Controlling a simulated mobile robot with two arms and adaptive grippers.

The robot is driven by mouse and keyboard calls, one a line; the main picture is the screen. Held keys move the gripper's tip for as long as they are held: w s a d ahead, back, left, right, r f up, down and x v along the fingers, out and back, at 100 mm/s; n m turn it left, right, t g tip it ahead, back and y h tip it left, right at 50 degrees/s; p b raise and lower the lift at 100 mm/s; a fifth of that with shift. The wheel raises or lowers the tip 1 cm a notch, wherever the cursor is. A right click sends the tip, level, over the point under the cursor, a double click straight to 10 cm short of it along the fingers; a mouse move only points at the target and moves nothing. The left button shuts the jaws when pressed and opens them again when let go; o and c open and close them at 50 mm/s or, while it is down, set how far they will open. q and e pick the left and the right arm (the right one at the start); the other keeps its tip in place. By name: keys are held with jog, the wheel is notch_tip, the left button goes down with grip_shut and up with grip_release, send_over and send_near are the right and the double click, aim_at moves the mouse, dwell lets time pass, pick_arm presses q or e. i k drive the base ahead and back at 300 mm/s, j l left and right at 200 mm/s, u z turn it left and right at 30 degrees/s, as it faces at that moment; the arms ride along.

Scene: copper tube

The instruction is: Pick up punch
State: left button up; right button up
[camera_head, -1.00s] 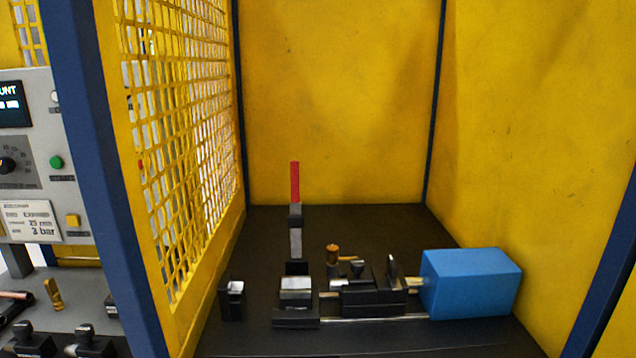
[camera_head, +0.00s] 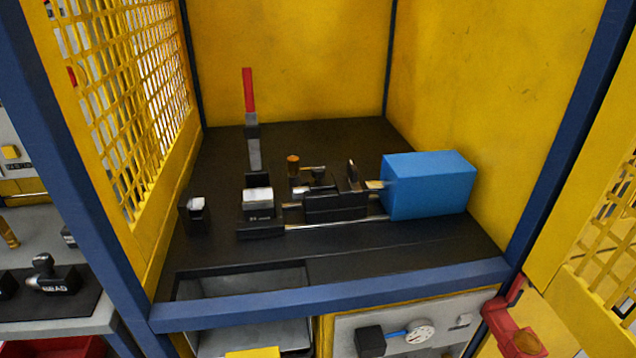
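I cannot tell for sure which piece is the punch. A dark piece with a rounded top (camera_head: 42,265) stands on a black block labelled "BEAD" (camera_head: 58,285) on the left bench. A brass-coloured pin (camera_head: 9,233) shows at the left edge, behind that block. Inside the yellow enclosure, a small dark post with a pale metal top (camera_head: 196,208) stands at the left of the black deck. Neither of my grippers is in view.
The enclosure holds a clamp with a red lever (camera_head: 248,90), a slide with rods (camera_head: 335,205) and a blue box (camera_head: 430,187). A blue front beam (camera_head: 340,295) and yellow mesh wall (camera_head: 135,110) bound it. A panel with a gauge (camera_head: 419,332) is below.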

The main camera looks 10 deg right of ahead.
aim_at(319, 184)
jog(key=j, duration=0.75)
jog(key=k+j, duration=0.15)
jog(key=j, duration=0.6)
jog(key=j+z, duration=0.1)
jog(key=j, duration=0.7)
jog(key=k, duration=0.05)
